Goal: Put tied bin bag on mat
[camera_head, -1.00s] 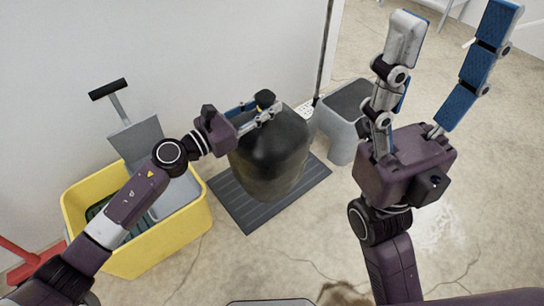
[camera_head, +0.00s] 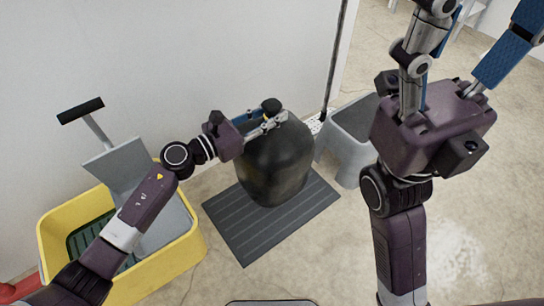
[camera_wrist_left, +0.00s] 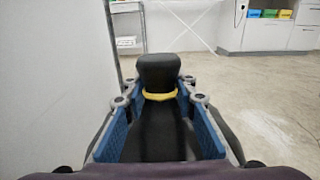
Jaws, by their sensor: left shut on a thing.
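The tied bin bag (camera_head: 277,165) is black and bulging, with a knotted neck and a yellow tie. It is upright over the back part of the dark ribbed mat (camera_head: 262,228); whether its base touches the mat is hard to tell. My left gripper (camera_head: 272,119) is shut on the bag's neck from the left. In the left wrist view the neck (camera_wrist_left: 158,72) and yellow tie stand between the two blue finger pads. My right gripper (camera_head: 478,30) is raised at the upper right, fingers spread wide apart and empty; its fingertips are cut off by the frame.
A yellow mop bucket (camera_head: 190,254) with a grey wringer (camera_head: 130,172) stands left of the mat. A grey step stool (camera_head: 346,150) stands right of the bag, near a dark pole (camera_head: 335,65). A white wall is behind. Floor at the front right is clear.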

